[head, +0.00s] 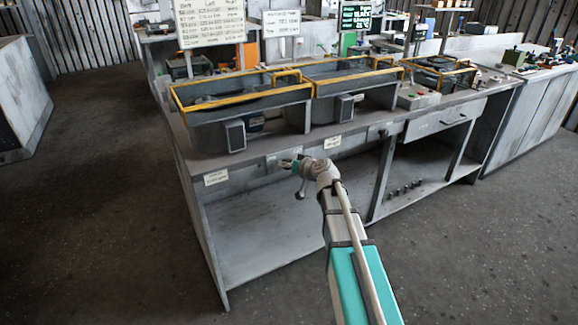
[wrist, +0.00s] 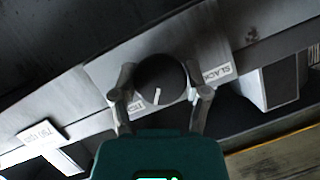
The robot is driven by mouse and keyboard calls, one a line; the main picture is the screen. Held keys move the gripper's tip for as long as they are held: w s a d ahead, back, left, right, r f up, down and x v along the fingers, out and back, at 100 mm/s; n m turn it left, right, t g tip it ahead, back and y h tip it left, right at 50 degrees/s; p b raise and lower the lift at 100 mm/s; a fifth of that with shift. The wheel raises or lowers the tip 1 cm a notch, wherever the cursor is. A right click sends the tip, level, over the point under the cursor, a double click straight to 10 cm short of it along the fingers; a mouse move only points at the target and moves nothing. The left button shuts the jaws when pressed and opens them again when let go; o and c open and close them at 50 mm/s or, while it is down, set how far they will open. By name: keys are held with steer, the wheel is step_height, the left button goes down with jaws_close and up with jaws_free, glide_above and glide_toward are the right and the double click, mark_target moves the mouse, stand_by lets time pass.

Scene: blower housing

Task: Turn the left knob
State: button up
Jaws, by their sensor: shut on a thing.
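The left knob (wrist: 160,75) is a round dark knob on a grey panel in the wrist view. Its white pointer line points down in the picture, slightly left. A label reading SLACK (wrist: 217,74) is to its right, and a partly covered label that seems to read TIGHT (wrist: 136,108) is at its lower left. My gripper (wrist: 162,88) is shut on the knob, one finger on each side. In the head view my gripper (head: 290,164) is at the front edge of the workbench (head: 232,166), where the knob is too small to make out.
White label plates (head: 216,177) are on the bench's front edge. The floor (head: 100,220) at the left is clear.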

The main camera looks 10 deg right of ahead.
steer(key=m+y+b, duration=0.2)
steer(key=m, duration=0.1)
steer(key=shift+d+f+m+y, duration=0.1)
steer(key=shift+f+m+y, duration=0.05)
steer(key=shift+m+y, duration=0.25)
steer(key=shift+m+t+y+b, duration=0.3)
steer(key=shift+m+y+b, duration=0.5)
steer(key=shift+m, duration=0.5)
steer(key=o, duration=1.2)
steer(key=shift+c, duration=0.2)
